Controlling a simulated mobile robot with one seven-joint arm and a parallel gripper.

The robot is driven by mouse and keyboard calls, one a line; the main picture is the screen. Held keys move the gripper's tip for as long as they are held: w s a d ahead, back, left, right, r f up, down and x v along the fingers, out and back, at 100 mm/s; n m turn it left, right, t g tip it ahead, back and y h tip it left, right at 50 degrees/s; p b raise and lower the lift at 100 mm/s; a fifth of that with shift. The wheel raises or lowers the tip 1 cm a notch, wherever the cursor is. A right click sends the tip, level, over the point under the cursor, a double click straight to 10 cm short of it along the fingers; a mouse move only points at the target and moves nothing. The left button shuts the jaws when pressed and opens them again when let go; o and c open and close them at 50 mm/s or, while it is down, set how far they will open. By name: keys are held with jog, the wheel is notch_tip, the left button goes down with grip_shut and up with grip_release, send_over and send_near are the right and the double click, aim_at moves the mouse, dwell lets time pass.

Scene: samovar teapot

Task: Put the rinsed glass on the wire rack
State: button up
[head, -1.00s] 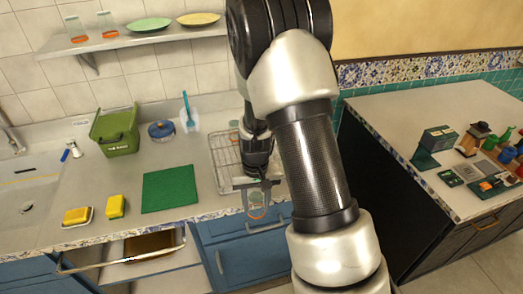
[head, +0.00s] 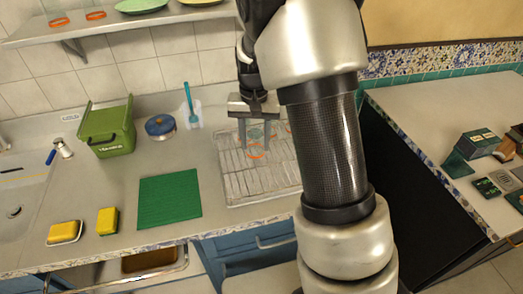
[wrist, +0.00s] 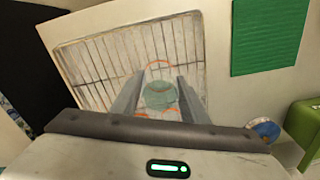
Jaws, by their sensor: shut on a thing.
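The clear glass, teal-tinted with an orange band, (head: 257,152) is between the two fingers of my gripper (head: 257,146). My gripper is shut on it and points down over the wire rack (head: 238,187) on the counter. In the wrist view the glass (wrist: 161,96) sits between the fingertips (wrist: 158,92), with the rack's wires (wrist: 90,70) behind it. I cannot tell whether the glass touches the rack. My arm hides the rack's right side, where a bit of orange shows at its edge.
A green mat (head: 169,200) lies left of the rack. A shelf (head: 110,23) runs above. The visible front part of the rack is clear.

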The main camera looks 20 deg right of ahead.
aim_at(255, 133)
jog(key=shift+s+f, duration=0.1)
jog(key=shift+f, duration=4)
jog(key=o, duration=1)
notch_tip(255, 133, up, 12)
jog(key=shift+r, duration=0.15)
jog(key=s+r+n+t, duration=0.2)
jog(key=s+r, duration=0.5)
jog(key=s, duration=0.4)
jog(key=s+r+n+t, duration=0.2)
jog(key=s+r, duration=0.6)
jog(key=s, duration=0.4)
jog(key=shift+r+t, duration=0.3)
jog(key=shift+t, duration=0.5)
